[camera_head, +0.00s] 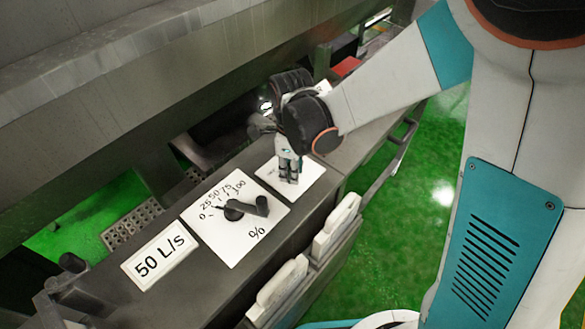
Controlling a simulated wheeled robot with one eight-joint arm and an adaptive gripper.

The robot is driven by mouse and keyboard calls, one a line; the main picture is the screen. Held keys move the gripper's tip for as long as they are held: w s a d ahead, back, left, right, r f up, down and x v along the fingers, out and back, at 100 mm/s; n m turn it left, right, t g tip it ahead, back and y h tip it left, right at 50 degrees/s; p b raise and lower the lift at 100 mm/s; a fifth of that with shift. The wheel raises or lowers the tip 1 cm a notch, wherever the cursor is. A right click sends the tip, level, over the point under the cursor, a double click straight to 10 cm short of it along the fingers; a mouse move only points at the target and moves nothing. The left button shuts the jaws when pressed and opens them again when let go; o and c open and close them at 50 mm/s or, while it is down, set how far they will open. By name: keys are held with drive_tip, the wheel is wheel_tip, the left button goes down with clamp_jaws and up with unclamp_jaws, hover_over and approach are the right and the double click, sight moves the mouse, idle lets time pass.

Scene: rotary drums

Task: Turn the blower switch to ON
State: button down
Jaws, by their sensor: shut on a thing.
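A white plate (312,184) on the grey console top lies under my gripper (289,176). My gripper points down onto this plate, with its fingertips at the plate's middle. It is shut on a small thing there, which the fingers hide. I take this to be the blower switch, but its shape and setting cannot be seen. My wrist and gripper body cover the plate's upper part, so its lettering is mostly hidden.
Left of the gripper is a dial plate (228,246) marked 0 to 100 % with a dark knob (247,208). A "50 L/s" sign (159,255) lies further left. White handles (337,226) stand along the console front. The green floor (400,220) is open at right.

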drive_tip(key=c, duration=1.4)
unclamp_jaws()
